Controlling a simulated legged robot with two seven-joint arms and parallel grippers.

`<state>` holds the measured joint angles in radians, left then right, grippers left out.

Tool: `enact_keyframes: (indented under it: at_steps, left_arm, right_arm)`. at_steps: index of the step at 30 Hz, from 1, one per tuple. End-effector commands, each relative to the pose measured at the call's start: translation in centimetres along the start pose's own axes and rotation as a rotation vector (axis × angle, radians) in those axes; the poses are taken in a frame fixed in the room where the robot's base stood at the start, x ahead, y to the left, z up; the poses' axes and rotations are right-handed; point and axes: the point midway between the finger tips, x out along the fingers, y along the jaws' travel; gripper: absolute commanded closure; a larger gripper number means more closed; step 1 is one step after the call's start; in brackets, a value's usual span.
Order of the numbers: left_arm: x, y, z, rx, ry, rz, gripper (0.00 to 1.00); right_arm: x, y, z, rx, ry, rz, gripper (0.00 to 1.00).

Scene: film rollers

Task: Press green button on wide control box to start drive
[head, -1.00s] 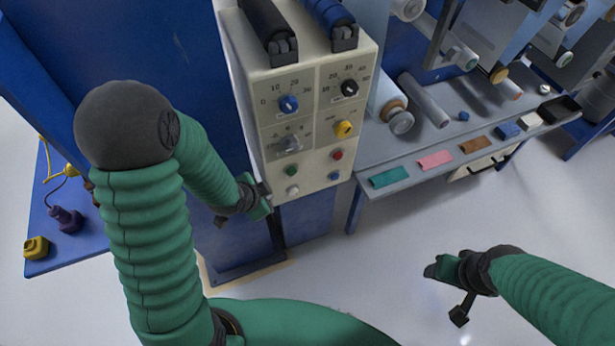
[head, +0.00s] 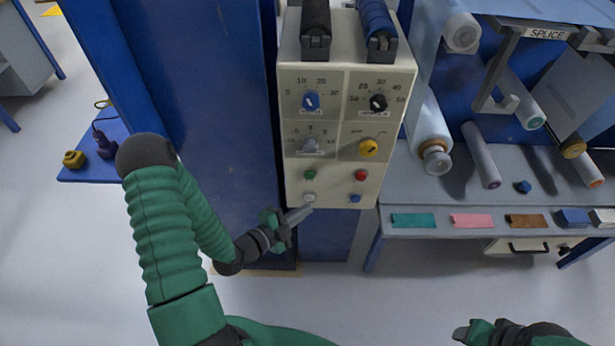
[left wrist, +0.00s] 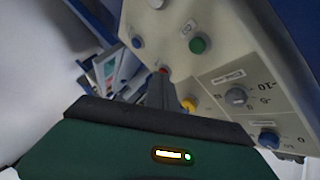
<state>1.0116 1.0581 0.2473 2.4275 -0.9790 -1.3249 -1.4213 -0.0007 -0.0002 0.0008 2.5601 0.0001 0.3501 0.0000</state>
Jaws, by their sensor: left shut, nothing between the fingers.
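The wide control box (head: 335,135) is a cream panel with knobs and buttons, mounted in front of a blue frame. Its green button (head: 309,174) is at the lower left, above a white button (head: 309,197) and left of a red button (head: 360,175). My left gripper (head: 304,213) is shut and empty, its tip just below the white button. In the left wrist view, the green button (left wrist: 198,45) is in plain sight and the shut fingers (left wrist: 160,90) point toward the panel; contact cannot be told. My right gripper (head: 468,332) is partly visible at the bottom edge, away from the box.
A blue button (head: 355,198) and a yellow knob (head: 368,148) are also on the panel. A grey bench (head: 440,190) with rollers and coloured strips stands on the right. A blue side shelf (head: 80,173) is on the left. The floor between is clear.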

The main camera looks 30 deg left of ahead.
Motion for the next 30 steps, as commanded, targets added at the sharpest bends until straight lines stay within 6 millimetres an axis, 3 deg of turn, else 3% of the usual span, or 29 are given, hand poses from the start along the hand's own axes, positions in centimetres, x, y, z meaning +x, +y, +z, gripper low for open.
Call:
enact_keyframes:
  at_steps: [15,30]
  left_arm:
    - [4.9,-3.5,3.9,-0.001,0.001,0.001,1.00]
    - [5.7,-4.2,4.4,-0.005,0.001,0.002,1.00]
  right_arm:
    - [0.0,0.0,0.0,0.001,0.000,0.000,0.41]
    - [0.1,0.1,0.0,0.002,0.000,0.000,0.41]
